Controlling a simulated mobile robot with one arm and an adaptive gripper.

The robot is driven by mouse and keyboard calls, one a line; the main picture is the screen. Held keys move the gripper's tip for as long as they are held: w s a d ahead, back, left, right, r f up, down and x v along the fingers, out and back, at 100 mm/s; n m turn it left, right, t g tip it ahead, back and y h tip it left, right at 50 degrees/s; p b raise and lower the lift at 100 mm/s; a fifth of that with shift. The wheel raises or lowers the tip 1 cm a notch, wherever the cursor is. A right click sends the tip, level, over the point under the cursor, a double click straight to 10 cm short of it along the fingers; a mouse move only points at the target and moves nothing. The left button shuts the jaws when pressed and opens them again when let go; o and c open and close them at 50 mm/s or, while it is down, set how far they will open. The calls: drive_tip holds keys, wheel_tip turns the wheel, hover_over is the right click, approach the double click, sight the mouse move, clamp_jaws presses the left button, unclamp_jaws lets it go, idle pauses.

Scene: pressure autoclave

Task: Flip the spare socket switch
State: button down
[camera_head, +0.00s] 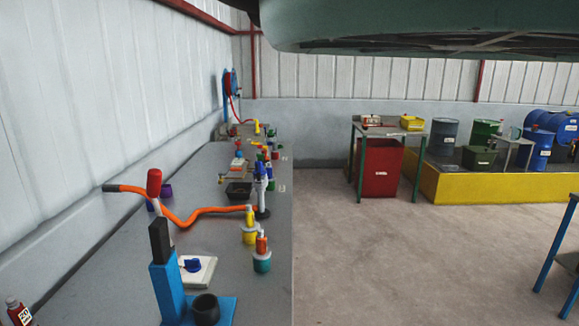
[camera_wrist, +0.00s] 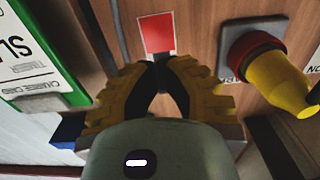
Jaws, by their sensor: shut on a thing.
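In the wrist view, my gripper (camera_wrist: 160,72) has yellow and black fingers that meet at the tips in front of a brown wood-look panel (camera_wrist: 190,25). It is shut on a small dark part, mostly hidden by the fingertips; I cannot tell for certain that it is the spare socket switch. A red and white plate (camera_wrist: 157,35) is on the panel just beyond the tips. To the right, a yellow plug (camera_wrist: 276,80) with a red collar sits in a grey socket (camera_wrist: 235,37). My gripper is not seen in the head view.
A green-edged white sign (camera_wrist: 30,60) stands close left of the fingers. In the head view, a long grey bench (camera_head: 120,240) carries several tools and an orange hose (camera_head: 190,218). A red cabinet (camera_head: 380,168) and a yellow-walled platform (camera_head: 490,190) stand beyond clear floor.

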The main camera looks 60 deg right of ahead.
drive_tip(key=p+v, duration=0.1)
drive_tip(key=v, duration=0.3)
drive_tip(key=shift+d, duration=0.2)
